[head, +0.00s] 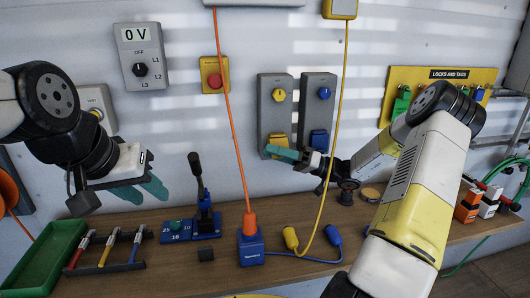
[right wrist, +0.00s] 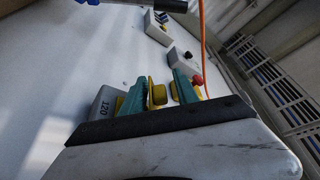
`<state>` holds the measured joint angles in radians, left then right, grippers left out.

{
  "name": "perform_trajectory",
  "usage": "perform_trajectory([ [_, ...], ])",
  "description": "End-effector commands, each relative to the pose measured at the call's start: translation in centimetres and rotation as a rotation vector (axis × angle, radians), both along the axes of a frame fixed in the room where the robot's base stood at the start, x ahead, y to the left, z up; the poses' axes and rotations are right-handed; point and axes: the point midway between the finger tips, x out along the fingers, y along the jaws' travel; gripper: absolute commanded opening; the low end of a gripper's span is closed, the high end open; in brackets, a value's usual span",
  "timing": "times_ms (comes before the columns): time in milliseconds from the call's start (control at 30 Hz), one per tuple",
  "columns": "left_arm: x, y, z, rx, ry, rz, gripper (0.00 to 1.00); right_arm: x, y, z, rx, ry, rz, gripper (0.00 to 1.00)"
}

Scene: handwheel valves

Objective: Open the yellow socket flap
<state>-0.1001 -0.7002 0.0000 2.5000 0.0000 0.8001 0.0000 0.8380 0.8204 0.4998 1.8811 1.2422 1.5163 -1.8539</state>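The yellow socket flap (head: 279,142) is low on the left grey socket box (head: 268,103), below a yellow knob (head: 279,95). It looks down. My right gripper (head: 285,154) is at its lower edge in the head view; contact cannot be told. In the right wrist view its teal fingers (right wrist: 158,97) stand apart, with a yellow part (right wrist: 157,95) of the socket showing between them. Whether that part is flap or knob is unclear. My left gripper (head: 146,192) hangs open and empty at the left, above the bench.
A second grey box with a blue flap (head: 319,139) is just right of the yellow one. An orange cable (head: 231,110) and a yellow cable (head: 341,90) hang on either side. A red emergency stop (head: 214,80) is up left. Plugs and a lever stand on the bench.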

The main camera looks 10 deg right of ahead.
Motion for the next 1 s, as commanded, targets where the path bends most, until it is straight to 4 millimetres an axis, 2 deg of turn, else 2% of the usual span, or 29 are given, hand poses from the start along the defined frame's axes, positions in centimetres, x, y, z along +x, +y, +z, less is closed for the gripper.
perform_trajectory([
  [267,0.0,0.0,0.0,0.0,0.0,0.0,0.36,0.04,0.19,0.05,-0.001,0.0,0.0,0.36],
  [400,0.0,0.0,0.0,0.0,0.0,0.0,0.36,0.04,0.17,0.04,-0.001,0.0,0.0,0.09],
  [467,0.0,0.0,0.0,0.0,0.0,0.0,0.36,0.04,0.17,0.04,-0.001,0.0,0.0,0.0],
  [767,0.01,0.0,-0.01,0.0,0.0,0.0,0.36,-0.05,0.16,0.14,-0.002,0.014,0.002,0.0],
  [1000,0.0,0.0,0.0,0.0,0.0,0.0,0.36,-0.41,0.13,0.67,-0.006,0.116,0.001,0.0],
])
